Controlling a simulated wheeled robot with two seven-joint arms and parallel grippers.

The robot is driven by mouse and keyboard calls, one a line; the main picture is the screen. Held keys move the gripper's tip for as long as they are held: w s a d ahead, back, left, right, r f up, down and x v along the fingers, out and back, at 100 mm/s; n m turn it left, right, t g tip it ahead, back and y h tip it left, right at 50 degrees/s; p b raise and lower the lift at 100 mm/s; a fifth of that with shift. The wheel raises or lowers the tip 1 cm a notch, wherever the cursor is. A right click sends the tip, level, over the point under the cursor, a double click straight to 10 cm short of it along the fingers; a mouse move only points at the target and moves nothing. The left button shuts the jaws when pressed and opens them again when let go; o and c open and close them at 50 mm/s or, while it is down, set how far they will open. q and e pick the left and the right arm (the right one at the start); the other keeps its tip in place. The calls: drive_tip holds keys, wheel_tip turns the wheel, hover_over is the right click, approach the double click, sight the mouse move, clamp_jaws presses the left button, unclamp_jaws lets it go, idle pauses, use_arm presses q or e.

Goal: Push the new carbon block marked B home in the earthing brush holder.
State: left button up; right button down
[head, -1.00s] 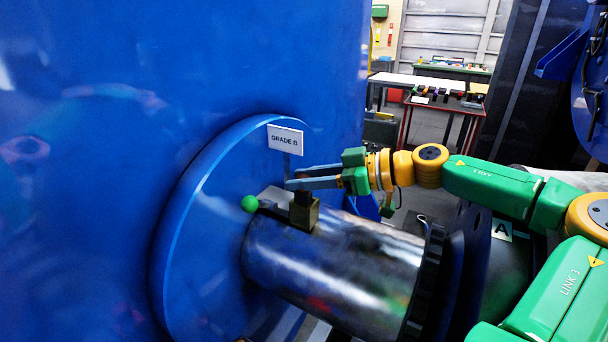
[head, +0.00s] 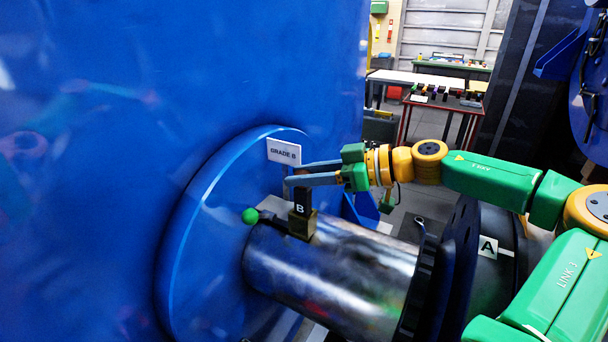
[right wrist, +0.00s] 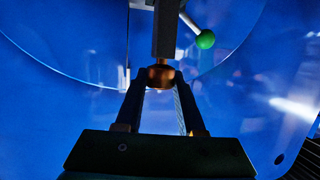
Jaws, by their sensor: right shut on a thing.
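The black carbon block (head: 300,205), marked with a white B, stands upright at the brass brush holder (head: 302,225). Much of the block shows above the holder; its lower end is hidden. The holder sits just above the steel shaft. My right gripper (head: 290,182) reaches in from the right and is shut on the upper part of the block. The right wrist view shows both fingertips (right wrist: 159,88) at a copper-coloured part below a dark bar; I cannot tell exactly what this part is. My left gripper is not in view.
A lever with a green ball (head: 250,216) sticks out left of the holder, close to the blue housing (head: 215,235). A GRADE B plate (head: 284,150) is above. The thick shaft (head: 340,265) runs below to a dark coupling with an A label (head: 487,246).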

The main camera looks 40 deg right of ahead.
sight(310, 193)
drive_tip(key=shift+p, duration=0.4)
idle(0.9)
idle(0.4)
drive_tip(key=shift+f+b, duration=0.4)
drive_tip(key=shift+f+b, duration=1.35)
drive_tip(key=shift+f, duration=0.3)
drive_tip(key=shift+c, duration=2.2)
unclamp_jaws()
